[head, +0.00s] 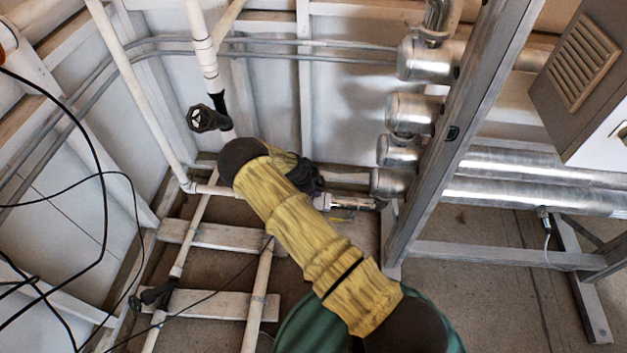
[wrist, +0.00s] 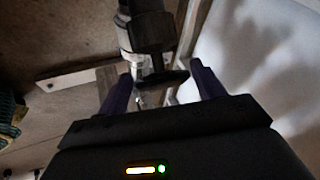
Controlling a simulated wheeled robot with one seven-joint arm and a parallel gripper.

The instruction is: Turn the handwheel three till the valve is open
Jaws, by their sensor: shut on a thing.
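My gripper (head: 308,178) is at the end of my yellow-sleeved arm, low by the back wall pipes in the head view. In the wrist view, my gripper (wrist: 160,82) has its two dark fingers on either side of a dark handwheel (wrist: 168,77), seen nearly edge-on, and is shut on it. The handwheel sits on the end of a grey and black valve body (wrist: 147,32). My arm and gripper hide this wheel in the head view. No number shows on it, and I cannot tell how far the valve is turned.
Another black handwheel (head: 208,118) sits on the upright white pipe to the left. A dark valve handle (head: 157,293) is at lower left. Large metal pipes (head: 540,190) and a grey frame post (head: 455,130) stand on the right. Black cables (head: 100,190) hang at left.

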